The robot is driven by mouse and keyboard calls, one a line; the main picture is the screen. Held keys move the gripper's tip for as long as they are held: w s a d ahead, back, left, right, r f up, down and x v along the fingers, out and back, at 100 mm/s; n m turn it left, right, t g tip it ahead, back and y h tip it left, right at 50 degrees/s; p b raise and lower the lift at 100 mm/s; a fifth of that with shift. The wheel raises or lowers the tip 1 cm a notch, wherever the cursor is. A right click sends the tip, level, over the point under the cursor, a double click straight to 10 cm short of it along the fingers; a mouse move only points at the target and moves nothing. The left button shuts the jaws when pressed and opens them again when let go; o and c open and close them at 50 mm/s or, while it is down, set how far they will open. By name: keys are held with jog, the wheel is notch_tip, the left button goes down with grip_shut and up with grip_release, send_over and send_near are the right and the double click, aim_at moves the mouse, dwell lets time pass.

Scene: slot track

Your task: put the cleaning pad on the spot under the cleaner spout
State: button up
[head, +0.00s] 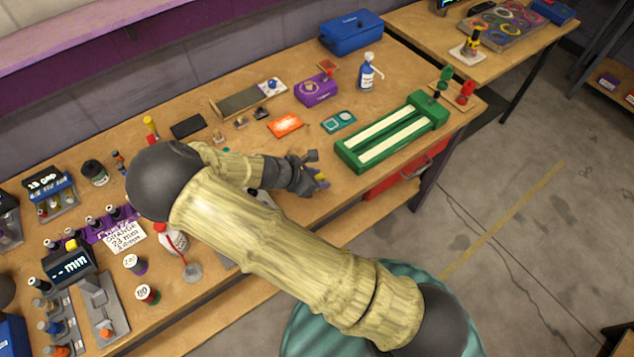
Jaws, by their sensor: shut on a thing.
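My gripper (312,173) is over the front part of the bench, its dark fingers pointing right. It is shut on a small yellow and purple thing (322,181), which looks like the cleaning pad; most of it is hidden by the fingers. A white bottle with a red cap (174,240) stands at the front left, partly behind my arm. Its thin red spout (183,257) slants down towards a round grey spot (193,272) on the bench. The spot looks bare and lies well to the left of my gripper.
A green two-slot track (392,137) lies right of my gripper. Jars and a display (68,262) crowd the left. My arm crosses above the bench, hiding part of it.

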aim_at(317, 177)
notch_tip(317, 177, up, 7)
jog(key=shift+r+b, duration=0.1)
jog(key=shift+b, duration=0.25)
dwell(0.6)
